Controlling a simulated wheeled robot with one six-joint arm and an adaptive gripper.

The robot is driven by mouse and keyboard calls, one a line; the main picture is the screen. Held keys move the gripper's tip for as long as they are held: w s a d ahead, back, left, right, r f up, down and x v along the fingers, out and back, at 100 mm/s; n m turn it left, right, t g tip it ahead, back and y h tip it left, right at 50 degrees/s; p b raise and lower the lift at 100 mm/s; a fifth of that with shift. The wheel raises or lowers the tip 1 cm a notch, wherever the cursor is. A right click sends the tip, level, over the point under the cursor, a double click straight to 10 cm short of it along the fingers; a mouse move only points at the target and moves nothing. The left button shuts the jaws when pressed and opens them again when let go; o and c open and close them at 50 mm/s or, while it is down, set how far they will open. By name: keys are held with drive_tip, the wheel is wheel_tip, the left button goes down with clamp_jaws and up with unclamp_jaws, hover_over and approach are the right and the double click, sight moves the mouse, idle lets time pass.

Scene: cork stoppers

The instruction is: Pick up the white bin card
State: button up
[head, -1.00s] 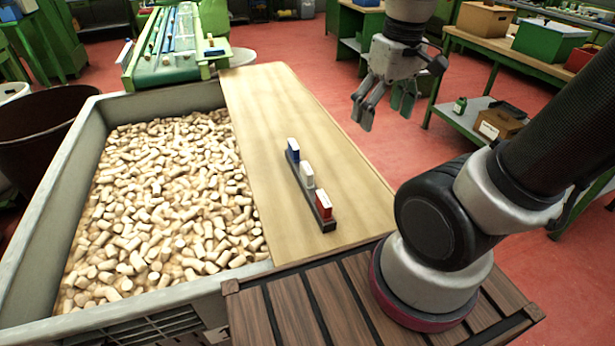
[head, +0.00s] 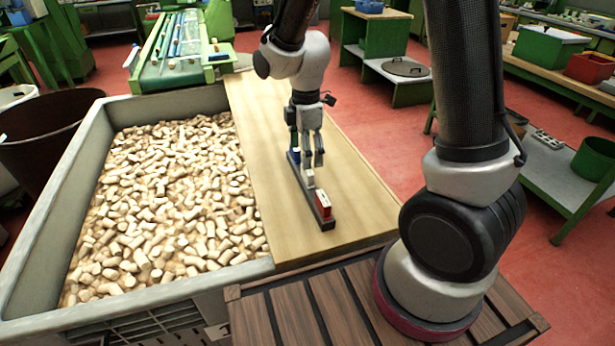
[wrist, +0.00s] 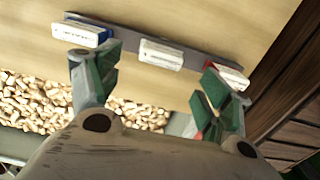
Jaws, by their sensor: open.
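The white bin card (head: 308,179) stands in the middle of a narrow dark holder (head: 328,226) on the wooden board. It also shows in the wrist view (wrist: 160,54), centred between my fingers and just beyond their tips. My gripper (head: 309,161) is open and empty, pointing down over the holder. In the head view its fingers partly hide the white card's top. A blue card (head: 293,156) stands at the holder's far end, partly hidden by a finger. A red card (head: 324,204) stands at the near end, close to my other finger in the wrist view (wrist: 228,78).
The wooden board (head: 355,205) is clear around the holder. A large grey crate (head: 35,240) full of corks stands to its left. A green conveyor (head: 180,75) lies behind. Red floor and green benches are at the right.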

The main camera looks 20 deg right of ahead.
sight(307, 171)
wheel_tip(307, 171, down, 7)
drive_tip(key=shift+d+r, duration=0.15)
drive_tip(key=c, duration=1)
